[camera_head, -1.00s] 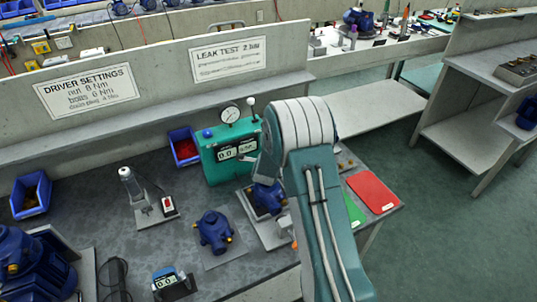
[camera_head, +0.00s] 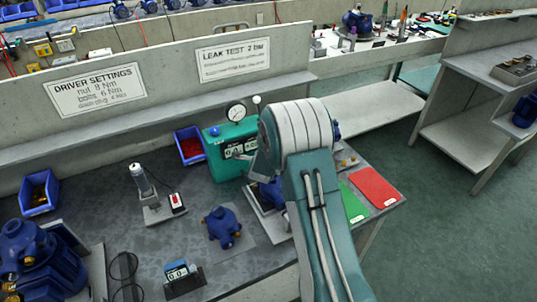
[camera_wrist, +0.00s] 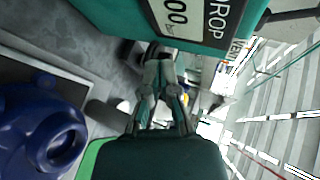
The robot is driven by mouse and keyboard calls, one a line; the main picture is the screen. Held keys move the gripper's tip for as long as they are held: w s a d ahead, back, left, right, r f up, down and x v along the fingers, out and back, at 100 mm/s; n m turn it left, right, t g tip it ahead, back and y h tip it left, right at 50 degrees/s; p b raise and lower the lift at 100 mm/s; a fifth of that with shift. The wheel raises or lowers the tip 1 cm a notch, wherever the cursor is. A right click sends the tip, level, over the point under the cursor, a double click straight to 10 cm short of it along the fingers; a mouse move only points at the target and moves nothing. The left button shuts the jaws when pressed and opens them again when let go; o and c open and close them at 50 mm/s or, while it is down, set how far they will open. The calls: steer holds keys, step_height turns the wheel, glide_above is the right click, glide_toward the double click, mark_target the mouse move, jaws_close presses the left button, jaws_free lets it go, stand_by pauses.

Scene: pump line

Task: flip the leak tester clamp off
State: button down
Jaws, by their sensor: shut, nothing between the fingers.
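The leak tester (camera_head: 228,168) is a teal box with a round gauge, a blue knob and a display, at the back of the bench in the head view. Its display face (camera_wrist: 185,18) fills the top of the wrist view. A white-knobbed post (camera_head: 256,101) rises at its right; I cannot tell if this is the clamp. My gripper (camera_wrist: 160,55) is shut and empty, just below the display in the wrist view; contact is unclear. My arm hides it in the head view. A blue pump (camera_wrist: 38,130) sits left of my gripper; it shows partly behind my arm (camera_head: 266,193).
Another blue pump (camera_head: 221,225) stands on a mat in front of the tester. A red-filled blue bin (camera_head: 190,147) stands left of the tester. A driver on a stand (camera_head: 142,180) is further left. Green (camera_head: 353,204) and red (camera_head: 376,187) cards lie right of my arm.

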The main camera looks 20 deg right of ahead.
steer(key=s+a+r, duration=0.4)
steer(key=a, duration=0.5)
steer(key=s+a+r+n+g+y, duration=0.25)
steer(key=s+r+n+y, duration=0.35)
steer(key=s+r+n, duration=0.9)
steer(key=s+d+r+n+g, duration=0.1)
steer(key=s+r+n+g, duration=0.1)
steer(key=s, duration=0.9)
steer(key=s+d+r+n+g+h, duration=0.1)
steer(key=s+n, duration=0.4)
steer(key=s, duration=0.7)
steer(key=shift+s+d+r+n+g, duration=0.15)
steer(key=shift+r+n+g, duration=0.2)
steer(key=shift+r, duration=0.55)
